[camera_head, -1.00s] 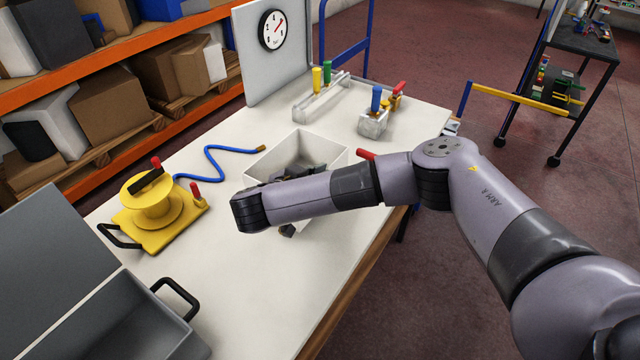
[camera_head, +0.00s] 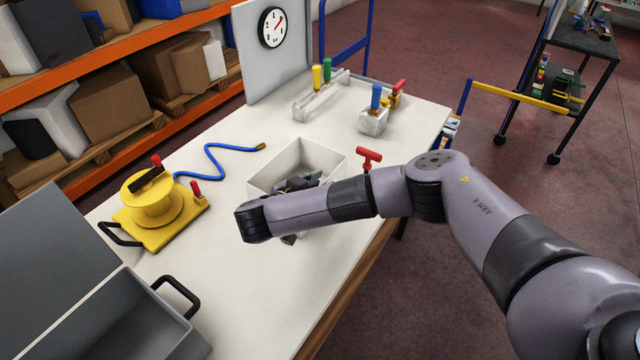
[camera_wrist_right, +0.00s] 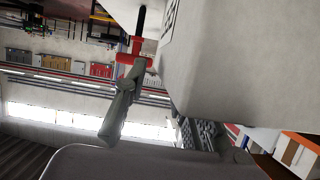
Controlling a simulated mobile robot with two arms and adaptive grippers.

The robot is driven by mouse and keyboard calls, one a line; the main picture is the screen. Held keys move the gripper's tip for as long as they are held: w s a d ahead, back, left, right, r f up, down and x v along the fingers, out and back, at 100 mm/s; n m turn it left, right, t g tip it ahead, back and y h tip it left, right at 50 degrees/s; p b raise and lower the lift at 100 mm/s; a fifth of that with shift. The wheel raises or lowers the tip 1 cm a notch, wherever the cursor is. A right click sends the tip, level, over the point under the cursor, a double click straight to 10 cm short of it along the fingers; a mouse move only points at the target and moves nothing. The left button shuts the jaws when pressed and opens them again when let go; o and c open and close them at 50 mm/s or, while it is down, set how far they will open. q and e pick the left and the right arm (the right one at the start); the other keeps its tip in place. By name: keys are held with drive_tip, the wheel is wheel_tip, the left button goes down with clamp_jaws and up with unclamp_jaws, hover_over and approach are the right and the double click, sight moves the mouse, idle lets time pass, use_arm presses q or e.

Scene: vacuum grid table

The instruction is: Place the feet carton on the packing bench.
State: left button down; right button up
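The feet carton (camera_head: 323,158) is a white open-top box with dark grey pieces inside, at the middle of the packing bench (camera_head: 235,275) in the head view. My right arm crosses in front of it and hides its near side. My right gripper (camera_head: 290,239) is mostly hidden under my wrist. In the right wrist view a big pale carton wall (camera_wrist_right: 250,65) runs between a grey finger and a dark ridged pad, so the gripper appears shut on it. I cannot tell whether the carton's base touches the bench. My left gripper is not in view.
A yellow reel fixture (camera_head: 153,213), a blue hose (camera_head: 222,152) and a grey open case (camera_head: 120,315) lie left. A red T-handle (camera_head: 369,156) stands close to the carton's right. Clamps (camera_head: 373,118) and a gauge panel (camera_head: 272,28) are behind. The bench front is clear.

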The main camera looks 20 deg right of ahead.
drive_tip(key=shift+r, duration=0.15)
drive_tip(key=shift+a+r, duration=0.1)
drive_tip(key=v, duration=0.3)
drive_tip(key=shift+b, duration=0.35)
drive_tip(key=p+v, duration=0.4)
drive_tip(key=v, duration=0.5)
